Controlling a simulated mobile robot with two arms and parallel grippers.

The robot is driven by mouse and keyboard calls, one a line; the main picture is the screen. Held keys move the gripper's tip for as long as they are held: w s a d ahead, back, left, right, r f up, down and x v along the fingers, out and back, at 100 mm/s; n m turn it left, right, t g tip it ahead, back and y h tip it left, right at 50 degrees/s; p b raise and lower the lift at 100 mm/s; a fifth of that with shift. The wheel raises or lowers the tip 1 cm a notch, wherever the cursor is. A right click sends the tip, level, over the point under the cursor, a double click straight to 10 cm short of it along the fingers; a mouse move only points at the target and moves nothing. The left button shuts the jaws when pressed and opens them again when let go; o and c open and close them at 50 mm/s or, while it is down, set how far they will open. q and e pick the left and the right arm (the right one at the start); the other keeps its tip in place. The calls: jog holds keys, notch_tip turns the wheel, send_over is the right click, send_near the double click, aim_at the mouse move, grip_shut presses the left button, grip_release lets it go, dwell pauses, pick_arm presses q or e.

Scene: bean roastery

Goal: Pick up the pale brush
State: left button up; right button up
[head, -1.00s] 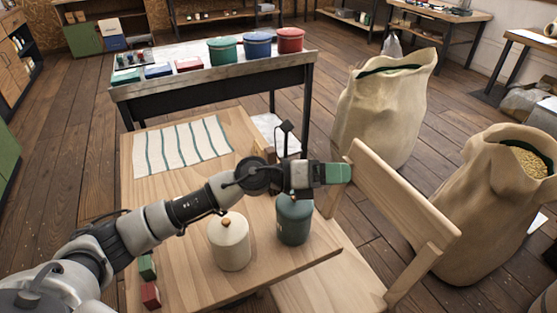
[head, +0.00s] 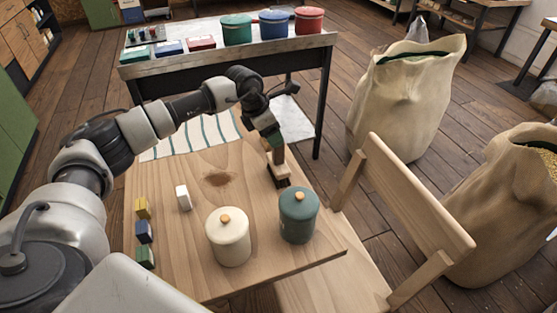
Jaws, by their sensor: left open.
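The pale brush (head: 279,168) stands near the right edge of the wooden table (head: 200,240), with a light wooden body and dark bristles at its foot. My left gripper (head: 272,139) points down from above, its green-tipped jaws open right at the top of the brush. The jaws hide part of the brush's upper end. I cannot tell whether they touch it. My right gripper is not in view.
A cream canister (head: 228,240) and a green canister (head: 299,218) stand at the front. A brown patch (head: 219,179) lies mid-table. A chair (head: 410,205) stands at the right.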

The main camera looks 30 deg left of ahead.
aim_at(278, 160)
pick_arm(q)
jog(key=p+x, duration=0.1)
jog(key=x, duration=0.4)
jog(key=shift+c, duration=0.4)
grip_shut()
